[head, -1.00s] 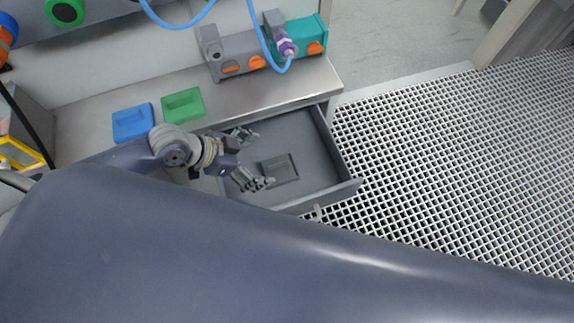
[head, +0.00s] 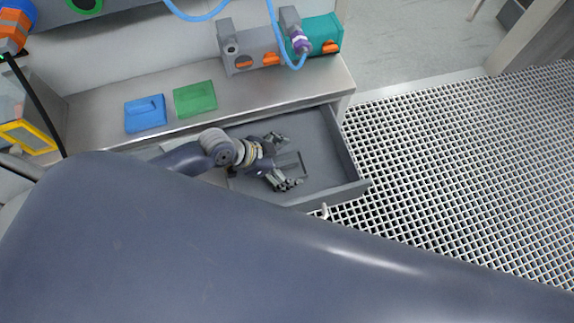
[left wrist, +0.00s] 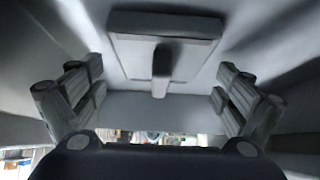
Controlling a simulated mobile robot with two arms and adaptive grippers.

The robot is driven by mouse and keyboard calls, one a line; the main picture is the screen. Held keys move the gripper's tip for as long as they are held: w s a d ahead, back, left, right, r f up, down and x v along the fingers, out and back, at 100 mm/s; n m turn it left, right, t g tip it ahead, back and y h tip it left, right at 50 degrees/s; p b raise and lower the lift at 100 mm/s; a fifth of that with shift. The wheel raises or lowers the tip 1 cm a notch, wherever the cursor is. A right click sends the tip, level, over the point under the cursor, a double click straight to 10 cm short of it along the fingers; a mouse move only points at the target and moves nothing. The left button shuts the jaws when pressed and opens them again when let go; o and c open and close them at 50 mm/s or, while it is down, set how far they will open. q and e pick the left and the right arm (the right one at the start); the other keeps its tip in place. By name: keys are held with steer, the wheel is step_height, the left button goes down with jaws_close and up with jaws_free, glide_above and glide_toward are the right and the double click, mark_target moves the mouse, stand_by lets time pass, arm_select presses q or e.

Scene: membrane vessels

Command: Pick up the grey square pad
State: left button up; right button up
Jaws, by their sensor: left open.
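The grey square pad (head: 291,163) lies on the floor of the open grey drawer (head: 318,140). My left gripper (head: 284,160) is inside the drawer, open, with its fingers on either side of the pad's near-left part. In the left wrist view the pad (left wrist: 165,45) shows ahead with a raised bar-like grip in its middle, and the open left fingers (left wrist: 158,100) stand wide apart to its left and right. No finger is seen touching the pad. My right gripper is not in view.
A blue pad (head: 145,114) and a green pad (head: 195,98) lie on the bench top (head: 240,95) above the drawer. A grey and teal device (head: 290,45) with blue hoses stands behind. The drawer's right wall (head: 346,150) bounds the room beside the gripper.

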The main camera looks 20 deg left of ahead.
arm_select(q)
steer(key=shift+c, duration=0.5)
steer(key=c, duration=1.1)
steer(key=shift+o, duration=0.2)
